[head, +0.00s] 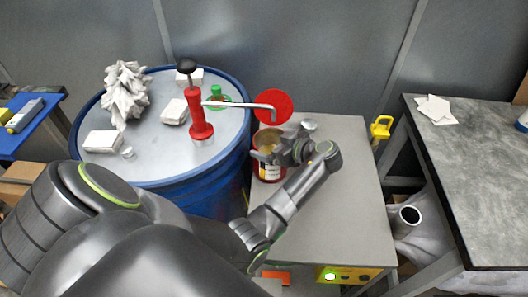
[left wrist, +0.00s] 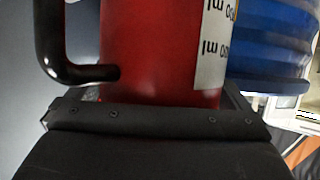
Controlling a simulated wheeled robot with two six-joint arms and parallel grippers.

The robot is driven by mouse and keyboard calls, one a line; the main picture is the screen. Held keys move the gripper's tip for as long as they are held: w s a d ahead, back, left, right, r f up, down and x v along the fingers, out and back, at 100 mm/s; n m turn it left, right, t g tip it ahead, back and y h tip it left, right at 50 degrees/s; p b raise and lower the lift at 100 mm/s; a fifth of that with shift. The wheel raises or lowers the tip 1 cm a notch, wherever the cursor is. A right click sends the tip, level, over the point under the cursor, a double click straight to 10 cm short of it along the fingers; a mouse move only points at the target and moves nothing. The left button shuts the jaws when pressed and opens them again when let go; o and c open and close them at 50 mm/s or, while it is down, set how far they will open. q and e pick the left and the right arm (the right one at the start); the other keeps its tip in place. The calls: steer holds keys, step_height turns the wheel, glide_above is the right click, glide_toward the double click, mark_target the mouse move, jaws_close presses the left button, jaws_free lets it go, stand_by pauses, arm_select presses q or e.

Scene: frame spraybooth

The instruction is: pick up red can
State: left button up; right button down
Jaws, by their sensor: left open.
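The red can (head: 267,172) stands upright on the grey bench beside the blue drum, with an open top and a pale label. A round red disc (head: 273,105) shows just behind its rim; I cannot tell if it is attached. My left gripper (head: 268,152) is open at the can's near right side and hides part of it. In the left wrist view, the can (left wrist: 160,50) fills the middle, close in front of the gripper, with a dark handle on the left and a marked white label. I cannot tell whether the fingers touch it. My right gripper is not in view.
The blue drum (head: 215,178) carries a red hand pump (head: 200,115), a green bottle (head: 217,93), white blocks and a crumpled white piece. A small metal lid (head: 309,125) lies near the can. The grey bench top (head: 335,205) is clear at the right front.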

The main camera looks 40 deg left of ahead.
arm_select(q)
steer(key=shift+s+f, duration=0.1)
steer(key=shift+d, duration=0.1)
steer(key=shift+d+r, duration=0.2)
steer(key=shift+d, duration=0.2)
steer(key=c, duration=0.6)
steer(key=shift+a, duration=0.1)
steer(key=shift+c, duration=1.1)
steer(key=c, duration=0.7)
steer(key=shift+c, duration=0.8)
steer(key=shift+a, duration=0.1)
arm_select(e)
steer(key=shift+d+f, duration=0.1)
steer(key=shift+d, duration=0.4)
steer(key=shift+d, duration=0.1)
